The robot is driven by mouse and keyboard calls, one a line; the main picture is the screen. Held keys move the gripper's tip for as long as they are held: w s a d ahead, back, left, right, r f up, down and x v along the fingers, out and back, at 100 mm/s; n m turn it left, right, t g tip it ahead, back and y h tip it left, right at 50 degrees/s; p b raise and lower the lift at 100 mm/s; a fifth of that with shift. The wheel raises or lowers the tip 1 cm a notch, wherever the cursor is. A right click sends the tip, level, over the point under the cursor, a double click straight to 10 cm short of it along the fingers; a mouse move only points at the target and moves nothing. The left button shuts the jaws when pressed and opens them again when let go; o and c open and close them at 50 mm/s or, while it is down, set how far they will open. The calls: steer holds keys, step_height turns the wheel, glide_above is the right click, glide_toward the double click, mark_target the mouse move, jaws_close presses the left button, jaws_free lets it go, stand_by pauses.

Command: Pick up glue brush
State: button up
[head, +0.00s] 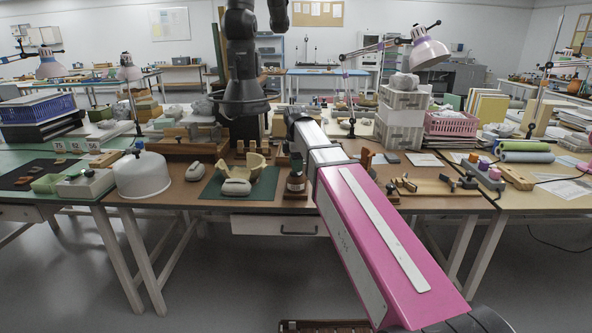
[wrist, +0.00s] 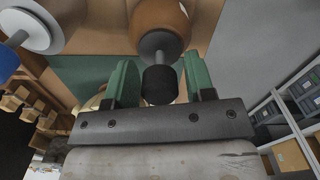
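The glue brush shows in the wrist view as a black knob (wrist: 160,86) on a grey cone-shaped collar, at the mouth of a rounded brown jar (wrist: 160,18). My gripper (wrist: 160,82) has its two green fingers on either side of the black knob. Narrow gaps show between the knob and the fingers, so the gripper is open around it. In the head view the dark jar (head: 296,184) with a pale label stands on the bench, just left of my pink arm link. My gripper's fingers cannot be made out in the head view.
A cream broken bowl (head: 256,172) and a pale grey oval block (head: 236,187) sit on a green mat (head: 212,192) left of the jar. A white dome (head: 141,174) stands farther left. Wooden clamps (head: 420,186) lie to the right.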

steer(key=c, duration=0.4)
